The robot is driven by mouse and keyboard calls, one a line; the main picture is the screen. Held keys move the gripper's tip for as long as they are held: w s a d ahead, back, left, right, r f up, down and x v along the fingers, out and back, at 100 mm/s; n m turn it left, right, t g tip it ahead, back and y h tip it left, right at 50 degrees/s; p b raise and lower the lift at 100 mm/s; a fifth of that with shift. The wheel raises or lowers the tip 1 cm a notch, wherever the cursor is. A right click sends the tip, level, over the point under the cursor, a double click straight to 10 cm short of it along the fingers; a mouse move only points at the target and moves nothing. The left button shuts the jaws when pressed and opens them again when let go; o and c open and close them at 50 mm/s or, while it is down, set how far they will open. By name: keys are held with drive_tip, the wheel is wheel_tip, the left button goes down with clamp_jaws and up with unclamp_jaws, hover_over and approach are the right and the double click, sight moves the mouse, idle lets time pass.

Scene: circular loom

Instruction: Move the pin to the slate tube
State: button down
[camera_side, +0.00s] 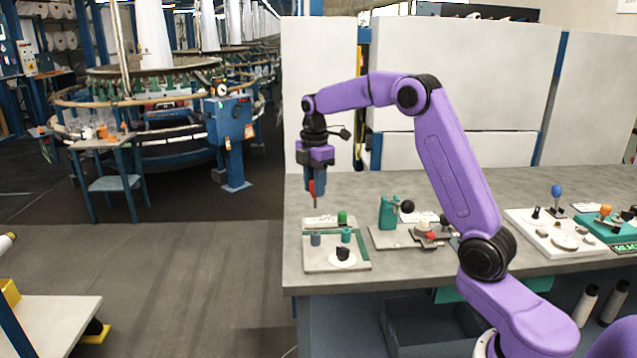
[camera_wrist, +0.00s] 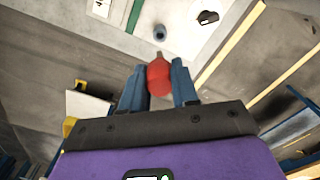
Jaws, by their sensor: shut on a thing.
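The pin has a red handle (camera_wrist: 158,78) and a thin grey shaft (camera_side: 314,202). My gripper (camera_side: 312,187) is shut on the handle, with one blue finger on each side in the wrist view. The pin hangs about upright, tip down, above the left part of a pale board (camera_side: 362,265). The slate tube (camera_side: 315,239) stands at the board's left, below the pin and apart from it. In the wrist view the slate tube (camera_wrist: 160,32) lies just beyond the pin's tip, its open top showing.
A teal tube (camera_side: 346,236) and a green tube (camera_side: 342,218) stand on the same board, near a black knob on a white disc (camera_side: 342,261). Right of it are a board with a green block (camera_side: 388,212) and a white board (camera_side: 555,238). The table's left edge is close.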

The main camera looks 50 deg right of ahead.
sight(315, 203)
drive_tip(key=shift+f, duration=2.85)
drive_tip(key=shift+f, duration=1.2)
drive_tip(key=shift+f, duration=1.25)
drive_tip(key=c, duration=0.8)
unclamp_jaws()
drive_tip(key=shift+f, duration=0.1)
wheel_tip(315, 203, up, 18)
drive_tip(key=shift+f, duration=0.25)
